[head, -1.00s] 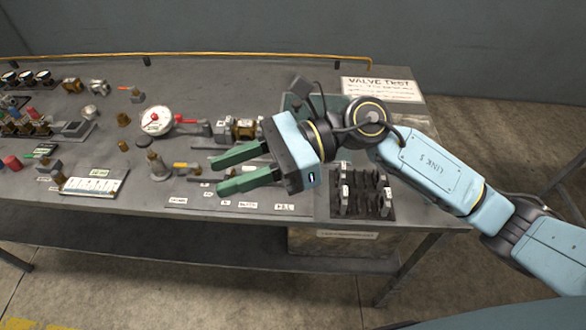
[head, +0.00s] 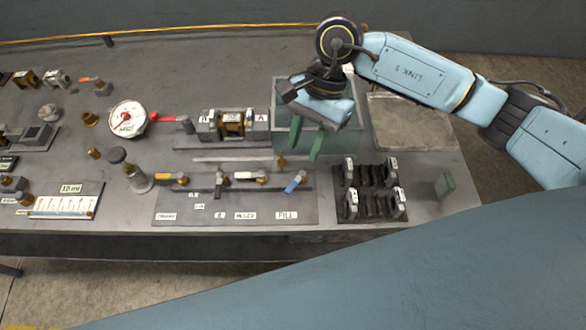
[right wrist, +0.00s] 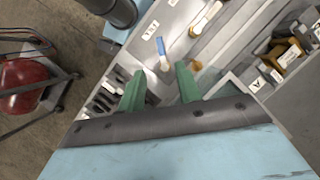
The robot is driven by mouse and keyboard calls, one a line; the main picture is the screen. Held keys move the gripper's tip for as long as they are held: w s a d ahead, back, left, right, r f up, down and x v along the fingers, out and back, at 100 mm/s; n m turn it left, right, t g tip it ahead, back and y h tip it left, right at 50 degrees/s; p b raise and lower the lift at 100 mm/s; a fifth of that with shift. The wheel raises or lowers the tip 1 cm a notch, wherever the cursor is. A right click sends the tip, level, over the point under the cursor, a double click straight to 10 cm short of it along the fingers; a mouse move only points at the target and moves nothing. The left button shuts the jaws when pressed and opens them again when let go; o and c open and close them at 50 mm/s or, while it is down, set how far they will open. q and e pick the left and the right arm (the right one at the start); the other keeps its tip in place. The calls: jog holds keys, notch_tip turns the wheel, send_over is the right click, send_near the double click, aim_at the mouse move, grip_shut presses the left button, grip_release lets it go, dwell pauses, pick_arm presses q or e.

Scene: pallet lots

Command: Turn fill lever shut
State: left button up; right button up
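The fill lever (head: 295,182) has a blue handle and stands at the right end of the valve panel (head: 228,202), above the "FILL" label (head: 287,215). Its handle slants across the pipe line. My right gripper (head: 303,154) is open and empty, its green fingers pointing down behind the lever, apart from it. In the right wrist view the blue fill lever (right wrist: 163,50) shows ahead of the two spread fingers, roughly between them. My left gripper is not in view.
Yellow (head: 163,176) and white (head: 244,175) levers sit left on the same panel. A green-grey open bin (head: 284,103) is behind the fingers. A black rack with grey clips (head: 370,190) stands to the right.

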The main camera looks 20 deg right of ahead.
aim_at(291, 186)
jog(key=x, duration=0.4)
jog(key=shift+s, duration=0.15)
jog(key=x, duration=0.4)
jog(key=shift+a+f+p, duration=0.1)
jog(key=shift+f+p, duration=0.2)
jog(key=shift+a+f, duration=0.1)
jog(key=shift+f, duration=0.15)
jog(key=shift+c, duration=0.5)
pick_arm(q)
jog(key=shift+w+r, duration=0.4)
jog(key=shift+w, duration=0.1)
pick_arm(e)
grip_shut()
